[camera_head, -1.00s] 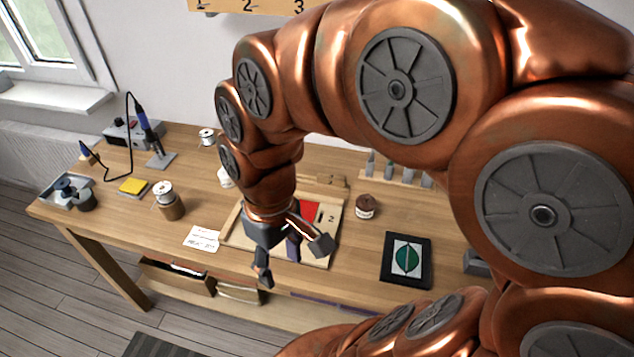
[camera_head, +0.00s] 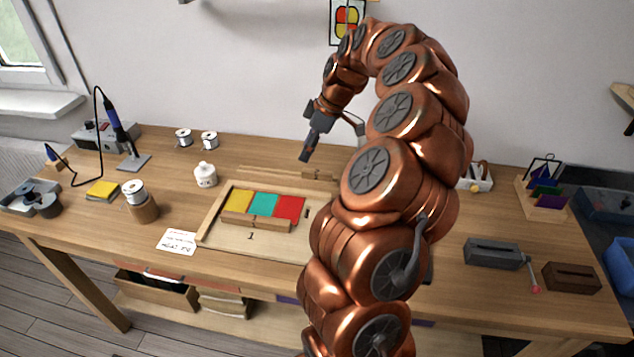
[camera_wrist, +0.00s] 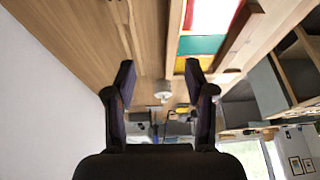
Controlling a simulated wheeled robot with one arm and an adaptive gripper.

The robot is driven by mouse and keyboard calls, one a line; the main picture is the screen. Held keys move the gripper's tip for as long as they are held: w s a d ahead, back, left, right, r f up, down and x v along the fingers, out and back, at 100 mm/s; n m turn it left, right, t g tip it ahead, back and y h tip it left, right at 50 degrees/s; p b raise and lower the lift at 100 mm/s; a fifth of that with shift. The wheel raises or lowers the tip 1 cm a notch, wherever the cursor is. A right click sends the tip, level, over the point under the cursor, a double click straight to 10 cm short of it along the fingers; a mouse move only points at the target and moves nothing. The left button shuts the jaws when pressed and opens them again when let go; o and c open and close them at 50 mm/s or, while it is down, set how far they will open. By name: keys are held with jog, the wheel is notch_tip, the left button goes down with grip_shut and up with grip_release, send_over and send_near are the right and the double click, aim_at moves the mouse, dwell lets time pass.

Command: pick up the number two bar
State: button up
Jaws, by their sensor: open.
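The wooden tray (camera_head: 210,222) holds yellow (camera_head: 240,200), teal (camera_head: 263,204) and red (camera_head: 289,208) pieces side by side. A wooden bar (camera_head: 256,222) lies along their front edge, with a "1" printed on the tray floor below it. Other wooden bars (camera_head: 285,172) lie behind the tray. I cannot read a number two on any bar. My gripper (camera_head: 318,142) is raised near the wall, above and behind the tray, empty. In the wrist view its two dark fingers (camera_wrist: 160,82) stand apart, with the red, teal and yellow pieces (camera_wrist: 203,44) to the right.
A white bottle (camera_head: 205,175) and solder spools (camera_head: 184,137) stand left of the tray. A soldering station (camera_head: 105,135) is at the back left. A grey block (camera_head: 492,252) and brown box (camera_head: 571,277) are at the right. My arm hides the tray's right side.

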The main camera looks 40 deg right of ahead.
send_near(322, 172)
jog(key=f, duration=0.2)
jog(key=shift+w+a+f, duration=0.25)
jog(key=shift+a+f, duration=0.4)
jog(key=shift+f, duration=0.3)
jog(key=shift+w+p+x, duration=0.2)
jog(key=shift+p+x, duration=0.4)
jog(key=shift+x, duration=0.75)
jog(key=shift+w+p+x, duration=0.25)
jog(key=shift+p+x, duration=0.35)
jog(key=shift+x, duration=0.7)
jog(key=shift+d+r, duration=0.15)
grip_shut()
